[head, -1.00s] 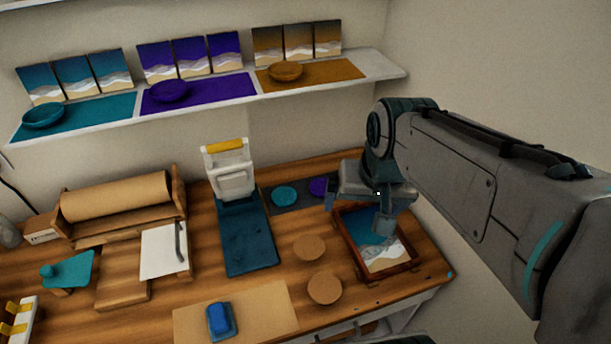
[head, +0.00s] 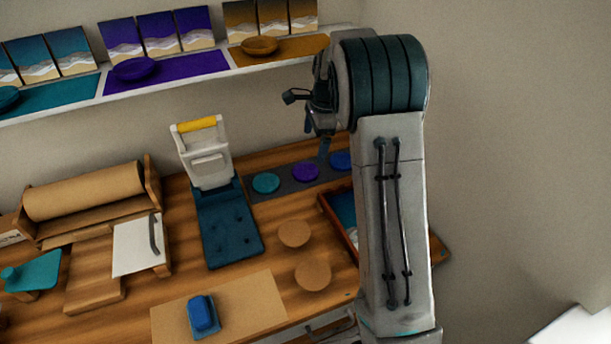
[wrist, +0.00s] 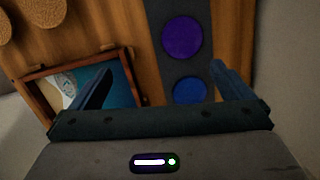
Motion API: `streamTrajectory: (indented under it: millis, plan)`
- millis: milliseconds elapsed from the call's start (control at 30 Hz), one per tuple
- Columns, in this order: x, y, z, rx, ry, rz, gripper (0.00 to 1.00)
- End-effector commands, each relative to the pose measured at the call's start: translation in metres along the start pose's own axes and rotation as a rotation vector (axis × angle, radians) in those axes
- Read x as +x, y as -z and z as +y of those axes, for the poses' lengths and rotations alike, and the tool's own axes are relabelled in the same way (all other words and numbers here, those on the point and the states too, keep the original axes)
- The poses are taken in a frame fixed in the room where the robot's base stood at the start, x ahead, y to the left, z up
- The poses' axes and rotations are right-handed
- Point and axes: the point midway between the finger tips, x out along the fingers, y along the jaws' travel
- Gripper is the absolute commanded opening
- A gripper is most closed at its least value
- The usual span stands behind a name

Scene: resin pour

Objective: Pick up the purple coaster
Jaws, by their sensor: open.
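The purple coaster (head: 305,172) lies on a dark grey strip (head: 256,196) at the back of the workbench, between a teal coaster (head: 266,183) and a blue coaster (head: 341,160). In the wrist view the purple coaster (wrist: 182,37) is ahead of my gripper, with the blue coaster (wrist: 190,90) nearer, between the fingers. My gripper (wrist: 158,82) is open and empty, above the bench and apart from the coasters. In the head view my arm hides part of the blue coaster's surroundings.
A wooden tray with a seascape panel (wrist: 68,83) lies beside the strip, partly hidden by my arm in the head view. A white press with a yellow handle (head: 203,150) stands left of the coasters. Cork discs (head: 312,274) lie in front. A shelf (head: 225,72) runs above.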

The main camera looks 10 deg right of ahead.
Motion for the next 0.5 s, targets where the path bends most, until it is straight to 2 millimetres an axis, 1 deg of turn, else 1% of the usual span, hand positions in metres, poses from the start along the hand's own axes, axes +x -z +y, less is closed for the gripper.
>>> streamTrajectory:
  millis: [33, 100, 200, 300, 500]
  plan:
    - [0.02, 0.004, -0.009, 0.052, -0.012, -0.001, 1.0]
    - [0.037, 0.008, -0.019, 0.119, -0.022, -0.004, 1.0]
    - [0.057, 0.012, -0.03, 0.192, -0.033, -0.005, 1.0]
    - [0.07, 0.015, -0.037, 0.244, -0.039, -0.005, 1.0]
    - [0.088, 0.016, -0.041, 0.279, -0.047, -0.005, 1.0]
